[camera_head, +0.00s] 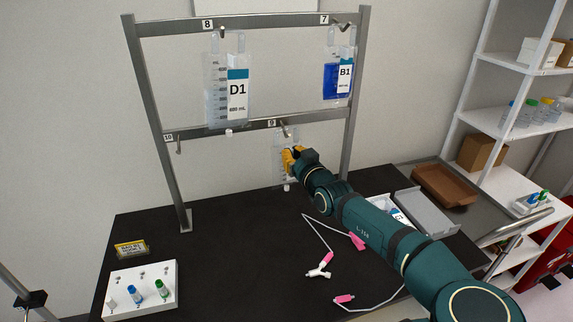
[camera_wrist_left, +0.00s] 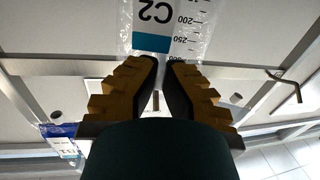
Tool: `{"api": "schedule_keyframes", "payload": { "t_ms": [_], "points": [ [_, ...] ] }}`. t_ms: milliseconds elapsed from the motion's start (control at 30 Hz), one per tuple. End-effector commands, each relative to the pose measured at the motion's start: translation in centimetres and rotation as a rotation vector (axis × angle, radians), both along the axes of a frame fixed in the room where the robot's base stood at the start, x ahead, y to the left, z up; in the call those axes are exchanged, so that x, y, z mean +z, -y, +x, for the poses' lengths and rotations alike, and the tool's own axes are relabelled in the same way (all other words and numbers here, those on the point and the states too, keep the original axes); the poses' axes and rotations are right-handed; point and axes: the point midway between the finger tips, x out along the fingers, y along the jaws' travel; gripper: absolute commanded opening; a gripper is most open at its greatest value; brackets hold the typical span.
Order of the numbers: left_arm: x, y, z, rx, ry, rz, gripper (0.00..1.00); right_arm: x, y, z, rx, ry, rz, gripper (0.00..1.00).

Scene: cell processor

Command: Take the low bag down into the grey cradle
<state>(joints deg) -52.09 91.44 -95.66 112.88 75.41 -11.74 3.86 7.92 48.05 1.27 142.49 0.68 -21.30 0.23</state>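The low bag (camera_head: 279,147) is clear with white markings and is at peg 9 on the lower rail, partly hidden by my gripper. In the left wrist view it appears upside down, labelled C2 (camera_wrist_left: 155,22). My left gripper (camera_head: 291,158) is at its upper part, its yellow fingers (camera_wrist_left: 163,62) nearly together with the bag's top edge between the tips. I cannot tell whether the bag still bears on its hook. The grey cradle (camera_head: 427,212) is a shallow grey tray on the right of the dark table, behind my forearm. My right gripper is not in view.
Bags D1 (camera_head: 238,88) and B1 (camera_head: 344,78) hang on the upper rail of the metal rack (camera_head: 155,100). A white container with a C1 bag (camera_head: 396,212) and a brown tray (camera_head: 445,185) flank the cradle. Tubing (camera_head: 320,270) with pink clamps lies on the table.

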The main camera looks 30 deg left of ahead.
Motion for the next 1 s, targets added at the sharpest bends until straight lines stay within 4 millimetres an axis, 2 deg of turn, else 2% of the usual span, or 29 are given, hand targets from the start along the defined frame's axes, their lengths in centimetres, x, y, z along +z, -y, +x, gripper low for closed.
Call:
{"api": "schedule_keyframes", "payload": {
  "t_ms": [267, 600, 1000],
  "points": [
    [0.0, 0.1, 0.0, 0.000, 0.000, 0.000, 0.00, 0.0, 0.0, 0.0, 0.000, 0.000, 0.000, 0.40],
    [1.4, 1.2, -0.9, -0.001, 0.000, 0.000, 0.00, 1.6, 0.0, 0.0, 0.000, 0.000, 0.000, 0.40],
    [1.4, 1.4, -1.0, -0.001, 0.000, 0.000, 0.00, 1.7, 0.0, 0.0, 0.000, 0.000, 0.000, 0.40]
  ]
}}
